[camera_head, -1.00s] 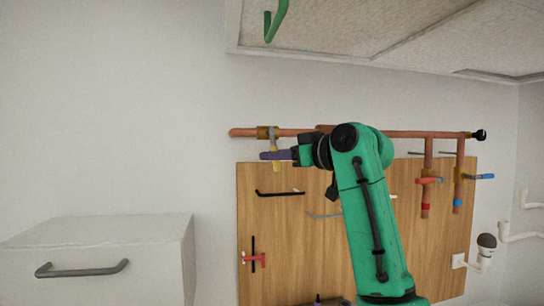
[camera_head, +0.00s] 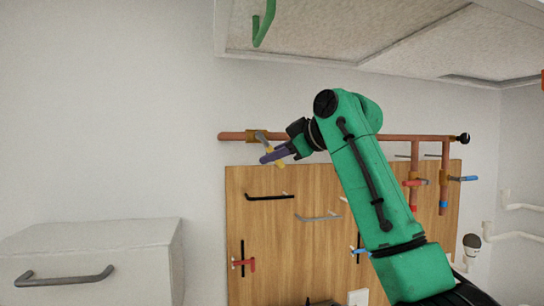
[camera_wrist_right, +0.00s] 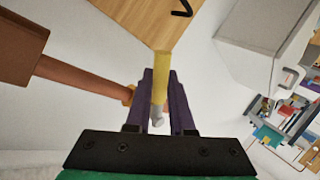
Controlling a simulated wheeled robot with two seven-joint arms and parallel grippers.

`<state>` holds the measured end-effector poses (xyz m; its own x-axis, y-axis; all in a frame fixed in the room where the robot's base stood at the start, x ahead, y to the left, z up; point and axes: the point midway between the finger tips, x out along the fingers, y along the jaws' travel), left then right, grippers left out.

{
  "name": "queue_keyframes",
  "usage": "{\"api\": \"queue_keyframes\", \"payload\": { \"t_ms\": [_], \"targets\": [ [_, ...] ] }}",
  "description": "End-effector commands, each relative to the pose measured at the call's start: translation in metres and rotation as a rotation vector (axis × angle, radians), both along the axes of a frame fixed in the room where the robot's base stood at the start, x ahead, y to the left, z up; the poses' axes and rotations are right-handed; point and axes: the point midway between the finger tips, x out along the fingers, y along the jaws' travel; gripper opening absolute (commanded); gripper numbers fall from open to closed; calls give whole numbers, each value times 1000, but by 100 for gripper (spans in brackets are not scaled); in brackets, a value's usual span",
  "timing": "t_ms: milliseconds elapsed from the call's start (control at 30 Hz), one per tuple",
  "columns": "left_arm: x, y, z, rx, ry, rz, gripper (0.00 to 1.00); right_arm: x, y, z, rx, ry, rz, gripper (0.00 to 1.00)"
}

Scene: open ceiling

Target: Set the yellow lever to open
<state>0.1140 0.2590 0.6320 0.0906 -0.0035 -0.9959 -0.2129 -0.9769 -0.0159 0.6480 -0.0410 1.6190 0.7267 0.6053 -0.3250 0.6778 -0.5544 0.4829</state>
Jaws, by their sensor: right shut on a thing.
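The yellow lever (camera_head: 281,164) hangs from a brass valve (camera_head: 250,136) near the left end of a copper pipe. It slants down and to the right, its grey neck at the valve. My right gripper (camera_head: 268,157) has purple fingers and is shut on the lever. In the right wrist view the yellow lever (camera_wrist_right: 161,72) lies between the two fingers (camera_wrist_right: 160,80), its end sticking out past the tips. In the head view the fingers hide part of the lever. My left gripper is not in view.
The copper pipe (camera_head: 395,137) runs along the wall above a wooden board (camera_head: 290,240). A red lever (camera_head: 414,182) and a blue lever (camera_head: 463,178) sit on pipes to the right. A white cabinet (camera_head: 90,240) stands lower left. Wall left of the valve is clear.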

Motion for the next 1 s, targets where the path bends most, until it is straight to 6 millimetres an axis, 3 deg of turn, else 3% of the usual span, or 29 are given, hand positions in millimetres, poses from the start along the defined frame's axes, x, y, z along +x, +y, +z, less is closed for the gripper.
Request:
{"api": "queue_keyframes", "payload": {
  "t_ms": [233,267,300,333,733,1000],
  "targets": [
    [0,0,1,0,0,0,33,-1,0,5,6,-11,0,0],
    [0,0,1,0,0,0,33,-1,0,5,6,-11,-1,28],
    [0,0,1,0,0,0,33,-1,0,5,5,-10,-1,44],
    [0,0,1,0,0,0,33,-1,0,4,6,-10,-1,51],
    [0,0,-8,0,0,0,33,-6,-6,2,3,-5,-1,51],
    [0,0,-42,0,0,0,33,-59,-49,23,5,-11,-4,51]
  ]
}}
